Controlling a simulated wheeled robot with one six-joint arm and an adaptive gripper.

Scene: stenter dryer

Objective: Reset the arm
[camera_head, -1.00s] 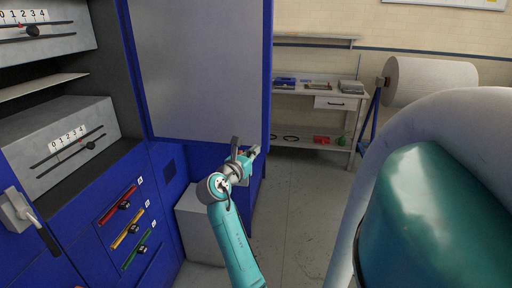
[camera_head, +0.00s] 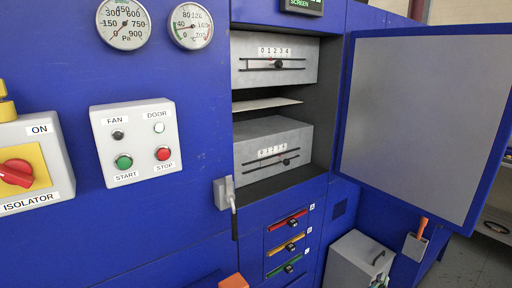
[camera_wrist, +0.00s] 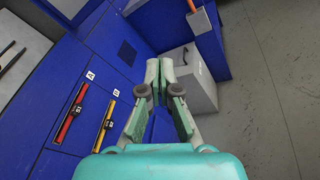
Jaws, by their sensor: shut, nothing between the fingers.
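My gripper (camera_wrist: 160,72) shows in the wrist view with its two green-padded fingers together at the tips and nothing between them. It points down toward the floor beside the blue machine, over the area of a pale grey box (camera_wrist: 190,82). In the head view most of my arm is out of the picture. The blue dryer (camera_head: 70,220) fills much of the head view, and its grey-faced door (camera_head: 425,110) stands open to the right.
The dryer's open bay holds two grey slider units (camera_head: 275,62). Red, yellow and green sliders (camera_head: 290,245) sit below. A grey box with a handle (camera_head: 358,262) stands under the door. An isolator (camera_head: 20,170) and a button panel (camera_head: 137,143) are at left. Grey floor lies right.

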